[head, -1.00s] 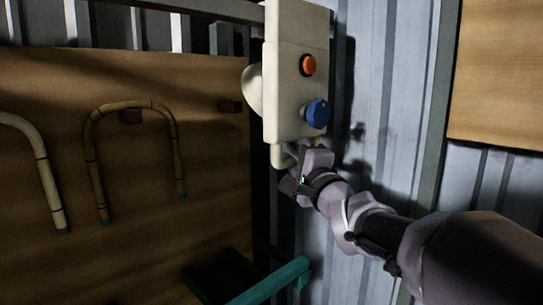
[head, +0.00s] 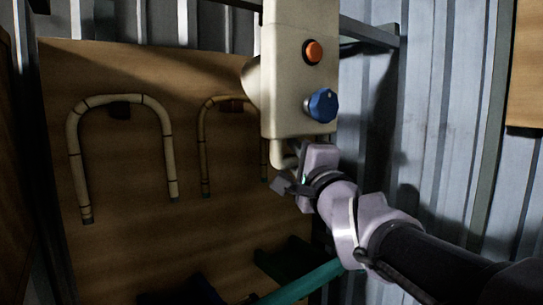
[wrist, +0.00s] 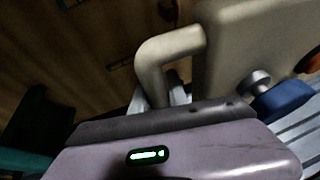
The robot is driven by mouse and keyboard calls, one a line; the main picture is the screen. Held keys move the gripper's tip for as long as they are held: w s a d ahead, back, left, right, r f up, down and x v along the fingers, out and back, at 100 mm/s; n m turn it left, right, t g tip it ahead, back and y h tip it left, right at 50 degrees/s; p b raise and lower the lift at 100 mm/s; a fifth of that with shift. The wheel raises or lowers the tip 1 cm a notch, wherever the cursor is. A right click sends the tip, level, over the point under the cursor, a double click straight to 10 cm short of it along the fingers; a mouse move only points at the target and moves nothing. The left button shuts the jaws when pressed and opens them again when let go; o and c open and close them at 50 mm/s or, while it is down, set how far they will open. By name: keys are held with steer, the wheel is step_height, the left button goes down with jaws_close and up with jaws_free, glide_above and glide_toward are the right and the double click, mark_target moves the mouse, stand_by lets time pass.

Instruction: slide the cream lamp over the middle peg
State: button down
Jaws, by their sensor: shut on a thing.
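The cream lamp (head: 292,90) is a pale box with an orange button and a blue knob, upright in front of the board's right part. Its bent cream handle (wrist: 170,45) points down at its lower end. My gripper (head: 292,180) is shut on this handle; the fingertips are mostly hidden in the wrist view. The middle peg (head: 236,105) is a dark block on the board, left of the lamp, with a bent cane hung over it. The lamp hides the board to its right.
A left peg (head: 120,110) carries a pale U-shaped cane (head: 75,150). The brown board (head: 130,240) stands behind. A teal bar (head: 310,280) runs below my gripper, and a grey beam (head: 370,33) is at the upper right. A corrugated wall (head: 430,120) is on the right.

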steer(key=shift+s+a, duration=0.2)
steer(key=shift+a, duration=0.05)
steer(key=c, duration=1.6)
jaws_free()
steer(key=shift+o, duration=0.2)
steer(key=p+v, duration=0.1)
steer(key=v, duration=1.6)
steer(key=shift+p, duration=0.3)
steer(key=shift+s+d+f, duration=0.1)
